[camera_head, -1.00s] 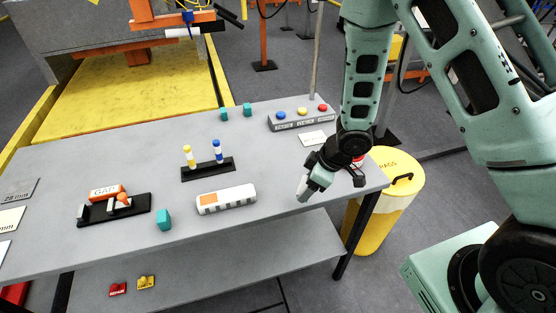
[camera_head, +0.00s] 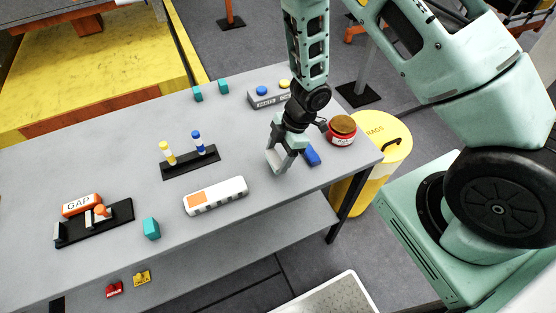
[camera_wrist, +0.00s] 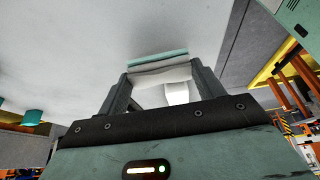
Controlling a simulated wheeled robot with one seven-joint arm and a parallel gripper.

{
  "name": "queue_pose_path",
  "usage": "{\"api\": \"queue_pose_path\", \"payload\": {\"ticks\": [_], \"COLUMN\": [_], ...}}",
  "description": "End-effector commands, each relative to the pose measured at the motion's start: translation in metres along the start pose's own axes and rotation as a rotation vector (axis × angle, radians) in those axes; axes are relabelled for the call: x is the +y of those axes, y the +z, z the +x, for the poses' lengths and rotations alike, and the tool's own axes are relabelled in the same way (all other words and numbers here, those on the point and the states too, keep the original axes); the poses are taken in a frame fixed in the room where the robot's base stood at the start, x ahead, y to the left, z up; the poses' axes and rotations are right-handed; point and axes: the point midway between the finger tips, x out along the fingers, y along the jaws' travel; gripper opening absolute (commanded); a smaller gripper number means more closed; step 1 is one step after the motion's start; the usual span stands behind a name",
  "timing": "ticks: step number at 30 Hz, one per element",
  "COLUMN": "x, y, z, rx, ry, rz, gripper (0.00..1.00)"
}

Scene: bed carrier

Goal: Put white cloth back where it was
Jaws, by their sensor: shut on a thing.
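My gripper (camera_head: 279,165) is over the right part of the grey table (camera_head: 262,225), pointing down. In the wrist view my gripper (camera_wrist: 160,80) has its dark fingers on either side of a pale, folded piece, which I take to be the white cloth (camera_wrist: 162,74). A teal strip lies along its far side. In the head view the cloth is hard to tell from the pale gripper parts. I cannot tell whether it touches the table.
A white-orange case (camera_head: 215,195) and a peg stand (camera_head: 190,163) are left. A yellow RAGS bin (camera_head: 382,150) stands beyond the table.

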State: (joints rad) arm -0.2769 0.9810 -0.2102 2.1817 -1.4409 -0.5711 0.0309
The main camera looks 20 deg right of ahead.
Motion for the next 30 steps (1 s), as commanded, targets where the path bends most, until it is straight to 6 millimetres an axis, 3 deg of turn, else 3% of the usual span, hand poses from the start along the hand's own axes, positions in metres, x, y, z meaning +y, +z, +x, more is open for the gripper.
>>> {"api": "queue_pose_path", "payload": {"ticks": [7,20,21,23,30], "x": [-0.001,0.000,0.000,0.000,0.000], "y": [0.012,0.015,0.015,0.014,0.014], "z": [0.029,0.035,0.034,0.034,0.033], "rx": [-0.001,-0.001,-0.001,-0.001,-0.001], "ry": [-0.002,0.000,0.000,0.000,0.000], "rz": [0.000,0.001,0.001,0.001,0.000], "gripper": [0.46,0.46,0.75,0.89,0.89]}}
